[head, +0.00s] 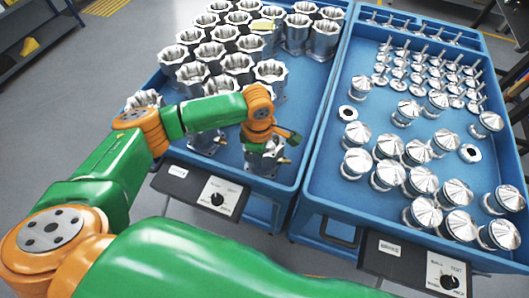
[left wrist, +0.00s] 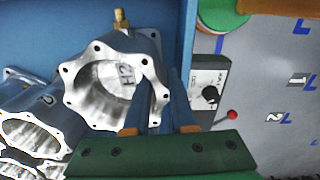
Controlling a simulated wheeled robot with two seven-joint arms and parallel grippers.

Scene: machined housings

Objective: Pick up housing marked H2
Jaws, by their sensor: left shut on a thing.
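The housing marked H2 (left wrist: 117,77) is a silver, flanged, hollow casting with a brass fitting; its mark shows inside the bore in the left wrist view. In the head view this housing (head: 262,162) is at the near right corner of the left blue tray, partly hidden by my gripper. My left gripper (head: 272,136) is above it, shut on its rim. In the left wrist view the blue fingers of the left gripper (left wrist: 165,88) are at the flange's right edge. Whether the housing touches the tray floor is unclear. My right gripper is not in view.
The left blue tray (head: 317,120) holds several other housings, mostly at the back. A neighbouring housing (head: 205,142) stands left of the held one. The right blue tray (head: 312,197) holds shiny conical parts and valve-like parts. A control box (head: 217,196) hangs on the left tray's front.

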